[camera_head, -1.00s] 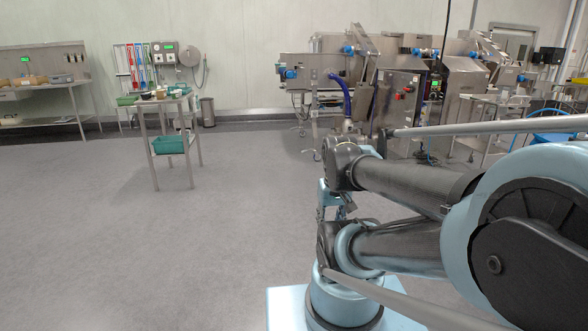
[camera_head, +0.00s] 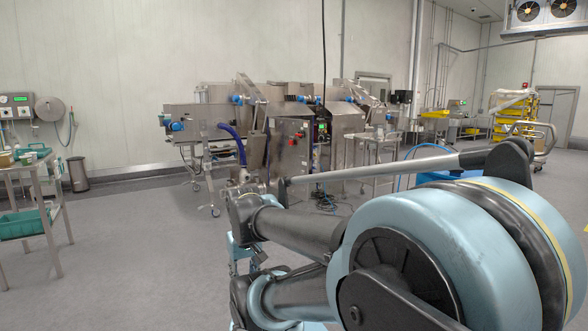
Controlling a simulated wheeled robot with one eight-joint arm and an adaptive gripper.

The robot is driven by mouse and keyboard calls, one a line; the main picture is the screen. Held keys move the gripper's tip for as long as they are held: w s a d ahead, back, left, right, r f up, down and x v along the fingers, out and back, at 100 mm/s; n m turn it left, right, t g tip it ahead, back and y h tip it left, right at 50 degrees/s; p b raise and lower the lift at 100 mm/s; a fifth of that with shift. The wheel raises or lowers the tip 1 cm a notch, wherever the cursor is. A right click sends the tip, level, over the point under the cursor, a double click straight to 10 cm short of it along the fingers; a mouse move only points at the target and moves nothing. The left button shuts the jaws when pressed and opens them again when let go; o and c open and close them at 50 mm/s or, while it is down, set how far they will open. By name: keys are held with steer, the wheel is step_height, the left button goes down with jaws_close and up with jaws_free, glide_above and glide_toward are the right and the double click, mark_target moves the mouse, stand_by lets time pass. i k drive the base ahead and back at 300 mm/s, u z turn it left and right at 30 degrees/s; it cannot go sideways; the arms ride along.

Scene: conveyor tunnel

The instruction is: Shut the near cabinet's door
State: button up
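A steel control cabinet (camera_head: 290,152) with red buttons stands at the front of the conveyor machine, left of centre. Just right of it is a dark gap with green parts and wiring. A plain steel panel (camera_head: 346,122) stands right of that gap. I cannot tell which panel is a cabinet door or how far it stands open. My folded arm fills the lower right, well in front of the machine. What seems to be my gripper (camera_head: 243,258) is small and partly hidden by arm links, touching nothing that I can make out; its fingers are unclear.
A steel table (camera_head: 50,207) with a green bin (camera_head: 22,224) below stands at the left. A grey waste bin (camera_head: 77,174) is by the wall. Cables (camera_head: 328,203) lie on the floor near the cabinet. A steel cart (camera_head: 372,158) stands to its right. Grey floor left of my arm is clear.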

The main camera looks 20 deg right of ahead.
mark_target(285, 160)
steer(key=z, duration=0.75)
steer(key=i, duration=3.6)
steer(key=z, duration=0.2)
